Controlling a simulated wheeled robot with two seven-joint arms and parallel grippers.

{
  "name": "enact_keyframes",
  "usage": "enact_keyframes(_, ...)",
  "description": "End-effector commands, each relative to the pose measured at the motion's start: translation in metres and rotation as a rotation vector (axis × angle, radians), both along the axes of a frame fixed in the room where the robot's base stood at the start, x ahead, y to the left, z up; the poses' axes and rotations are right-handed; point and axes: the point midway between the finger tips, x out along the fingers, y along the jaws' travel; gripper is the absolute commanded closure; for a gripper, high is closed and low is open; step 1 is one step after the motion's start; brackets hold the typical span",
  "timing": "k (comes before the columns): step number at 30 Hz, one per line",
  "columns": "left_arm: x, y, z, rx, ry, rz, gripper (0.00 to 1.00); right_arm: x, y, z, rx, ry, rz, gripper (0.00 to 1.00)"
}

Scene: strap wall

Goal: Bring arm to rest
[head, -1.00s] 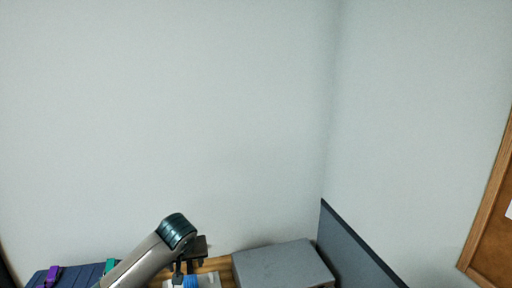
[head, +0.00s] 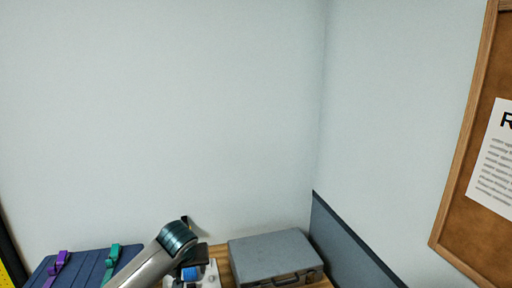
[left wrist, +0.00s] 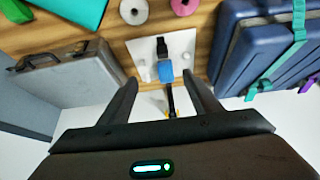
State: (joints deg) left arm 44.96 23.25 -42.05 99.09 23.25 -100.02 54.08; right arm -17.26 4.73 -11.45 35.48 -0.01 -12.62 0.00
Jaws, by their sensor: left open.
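My left arm comes in from the bottom left in the head view, and its gripper (head: 196,258) is mostly hidden behind the arm's rounded end. In the left wrist view my left gripper (left wrist: 160,80) is open, its two dark fingers spread with nothing held between them. Beyond the fingers is a white plate (left wrist: 182,45) with a blue block (left wrist: 165,72) and a black strap-like piece on it. Whether the fingers touch any of it cannot be told. My right gripper is not in view.
A grey case (head: 272,257) lies on the wooden surface beside a grey-blue panel (head: 345,245). A navy case (head: 85,268) with purple and teal straps stands at the left. Pink and white rolls and a teal item (left wrist: 75,12) lie nearby. A corkboard (head: 480,215) hangs right.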

Motion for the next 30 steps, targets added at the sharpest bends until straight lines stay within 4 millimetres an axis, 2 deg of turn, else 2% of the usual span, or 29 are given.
enact_keyframes(8, -0.023, -0.013, -0.026, -0.013, 0.021, -0.056, 0.42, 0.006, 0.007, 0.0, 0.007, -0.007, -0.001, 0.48)
enact_keyframes(16, -0.065, -0.032, -0.066, -0.04, 0.048, -0.147, 0.42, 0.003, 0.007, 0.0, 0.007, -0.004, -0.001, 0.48)
enact_keyframes(20, -0.101, -0.042, -0.094, -0.06, 0.066, -0.207, 0.42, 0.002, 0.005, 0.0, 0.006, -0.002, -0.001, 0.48)
enact_keyframes(24, -0.146, -0.049, -0.121, -0.081, 0.081, -0.268, 0.42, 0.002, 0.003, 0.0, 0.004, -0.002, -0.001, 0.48)
enact_keyframes(30, -0.211, -0.05, -0.15, -0.097, 0.097, -0.33, 0.42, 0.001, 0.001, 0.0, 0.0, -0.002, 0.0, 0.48)
